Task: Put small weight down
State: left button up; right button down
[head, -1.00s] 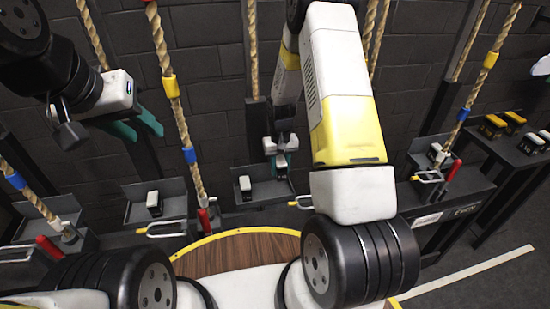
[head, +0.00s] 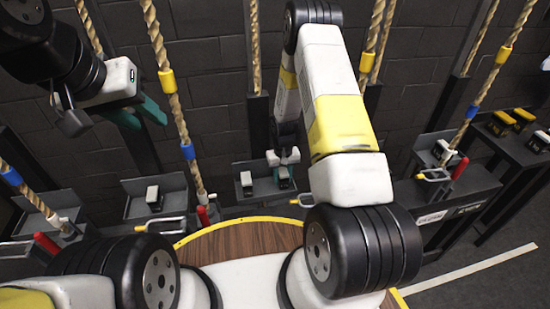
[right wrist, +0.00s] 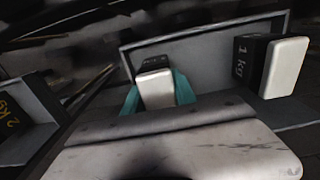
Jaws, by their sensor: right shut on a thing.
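The small weight (head: 284,180), a dark block with a white face, is held by my right gripper (head: 283,163) at the grey tray (head: 264,196) near the wall. In the right wrist view the teal fingers sit on both sides of this weight (right wrist: 157,90). I cannot tell whether its underside touches the tray floor. A second weight marked 1 kg (right wrist: 285,66) stands on the same tray; it also shows in the head view (head: 246,182). My left gripper (head: 138,114) is open and empty at the upper left.
Another tray with a weight (head: 153,197) stands to the left. A weight marked 2 kg (right wrist: 12,116) shows at the left of the right wrist view. Ropes hang along the dark wall. A dark table (head: 530,150) at the right carries yellow-topped weights.

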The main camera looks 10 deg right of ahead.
jog(key=shift+f, duration=0.3)
jog(key=c, duration=1.3)
grip_release()
notch_tip(320, 180, up, 12)
jog(key=shift+r, duration=0.15)
notch_tip(320, 180, up, 9)
jog(key=t, duration=0.1)
notch_tip(320, 180, up, 13)
jog(key=t+y, duration=0.1)
jog(key=t, duration=0.1)
send_over(283, 170)
jog(key=s, duration=0.6)
jog(key=s+r+t, duration=0.1)
jog(key=s+r, duration=0.3)
jog(key=s, duration=0.2)
jog(key=s+a+r+t, duration=0.1)
jog(key=s+r, duration=0.3)
jog(key=s, duration=0.2)
jog(key=s+a+r+t+y, duration=0.1)
jog(key=s+r, duration=0.4)
jog(key=s, duration=0.1)
jog(key=shift+s+a+r, duration=0.1)
jog(key=shift+s+a, duration=0.05)
